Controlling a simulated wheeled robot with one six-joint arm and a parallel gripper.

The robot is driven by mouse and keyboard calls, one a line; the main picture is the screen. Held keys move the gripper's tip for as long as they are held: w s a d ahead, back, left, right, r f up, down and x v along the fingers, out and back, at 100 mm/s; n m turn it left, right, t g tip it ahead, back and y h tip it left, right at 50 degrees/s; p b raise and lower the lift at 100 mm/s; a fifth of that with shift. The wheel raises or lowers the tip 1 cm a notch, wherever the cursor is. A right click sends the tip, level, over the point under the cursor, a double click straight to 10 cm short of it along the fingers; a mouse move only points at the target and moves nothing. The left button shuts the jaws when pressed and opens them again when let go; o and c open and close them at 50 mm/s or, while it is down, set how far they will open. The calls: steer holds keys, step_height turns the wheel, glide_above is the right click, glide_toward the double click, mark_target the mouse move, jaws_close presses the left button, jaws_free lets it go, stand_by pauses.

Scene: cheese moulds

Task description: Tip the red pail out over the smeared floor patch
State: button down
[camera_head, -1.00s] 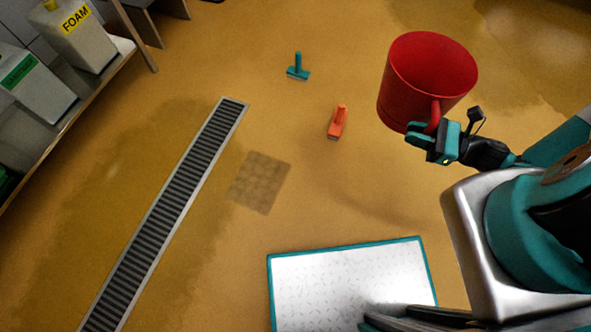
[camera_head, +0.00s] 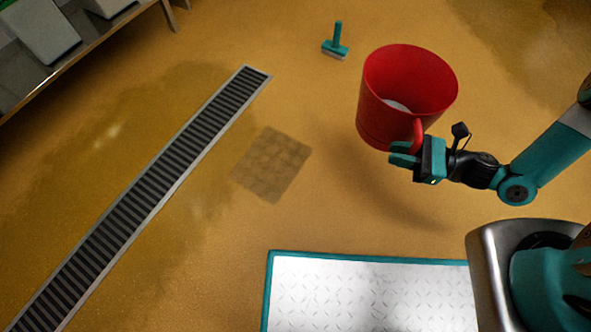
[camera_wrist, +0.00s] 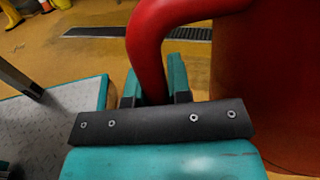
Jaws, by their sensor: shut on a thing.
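The red pail (camera_head: 385,118) hangs in the air in the head view, nearly upright, with something whitish visible inside it. My gripper (camera_head: 405,152) is shut on the pail's side handle. In the wrist view the handle (camera_wrist: 147,50) runs down between the two teal fingers (camera_wrist: 155,88), and the pail's wall (camera_wrist: 270,80) fills the right side. The smeared floor patch (camera_head: 272,164) is a brownish-grey square on the floor, left of the pail. The pail is apart from the patch and not over it.
A long floor drain (camera_head: 150,195) runs diagonally left of the patch. A teal-edged metal plate (camera_head: 370,290) lies at the front. A teal brush (camera_head: 336,45) stands behind the pail. A shelf (camera_head: 75,48) is at the upper left. Floor between pail and patch is clear.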

steer(key=s+a+f+n+g+b, duration=0.1)
steer(key=s+a+f+g+b, duration=0.1)
steer(key=a+f+b, duration=0.4)
steer(key=s+a+f+n+g+b, duration=0.2)
steer(key=a+f+b, duration=0.4)
steer(key=f+b, duration=1)
steer(key=shift+f+g+b, duration=0.3)
steer(key=shift+f+g, duration=0.1)
steer(key=shift+g, duration=0.3)
steer(key=shift+s+r, duration=0.1)
steer(key=shift+r, duration=0.05)
